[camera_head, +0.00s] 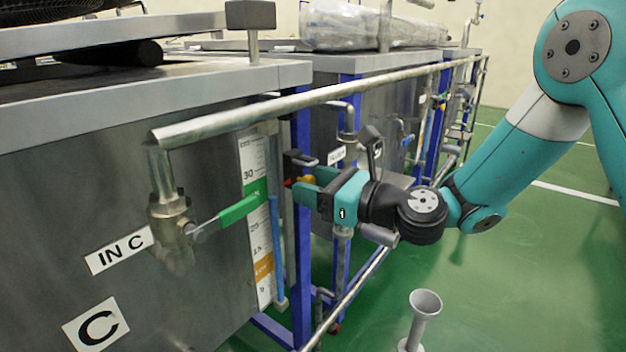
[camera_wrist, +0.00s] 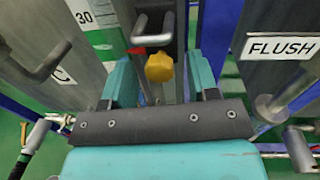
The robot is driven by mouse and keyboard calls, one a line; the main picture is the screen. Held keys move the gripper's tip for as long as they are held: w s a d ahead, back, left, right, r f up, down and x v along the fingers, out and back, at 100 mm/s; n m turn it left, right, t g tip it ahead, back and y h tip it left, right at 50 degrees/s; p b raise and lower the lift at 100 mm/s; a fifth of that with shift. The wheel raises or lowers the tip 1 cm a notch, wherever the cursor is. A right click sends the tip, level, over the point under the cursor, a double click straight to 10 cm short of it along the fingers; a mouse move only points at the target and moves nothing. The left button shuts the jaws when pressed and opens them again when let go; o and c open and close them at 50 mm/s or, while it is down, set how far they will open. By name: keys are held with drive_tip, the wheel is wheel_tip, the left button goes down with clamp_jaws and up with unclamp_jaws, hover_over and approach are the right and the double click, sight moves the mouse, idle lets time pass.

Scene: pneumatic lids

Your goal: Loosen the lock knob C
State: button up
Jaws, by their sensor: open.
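The yellow lock knob (camera_wrist: 160,67) shows in the wrist view below a dark bracket with a bent metal bar (camera_wrist: 152,28). In the head view a small yellow-orange part of the knob (camera_head: 307,179) shows beside the teal fingers. My gripper (camera_wrist: 161,80) is open, with one finger on each side of the knob in the wrist view. In the head view my gripper (camera_head: 308,188) points left at the bracket on the post. No contact between fingers and knob is visible, and I cannot tell how deep the knob sits between them.
A steel tank with a "C" label (camera_head: 97,325) and a green-handled valve (camera_head: 240,210) stand at the left. A metal rail (camera_head: 290,100) runs above my gripper. A FLUSH label (camera_wrist: 282,46) and pipe are at the right. The green floor (camera_head: 480,290) is mostly free.

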drive_tip(key=shift+w+a, duration=0.1)
drive_tip(key=shift+a, duration=0.05)
drive_tip(key=shift+c, duration=0.2)
drive_tip(key=c, duration=0.9)
drive_tip(key=shift+r+n+p, duration=0.15)
drive_tip(key=shift+n+p, duration=0.3)
drive_tip(key=shift+n, duration=1.75)
drive_tip(key=o, duration=0.9)
drive_tip(key=shift+o, duration=0.2)
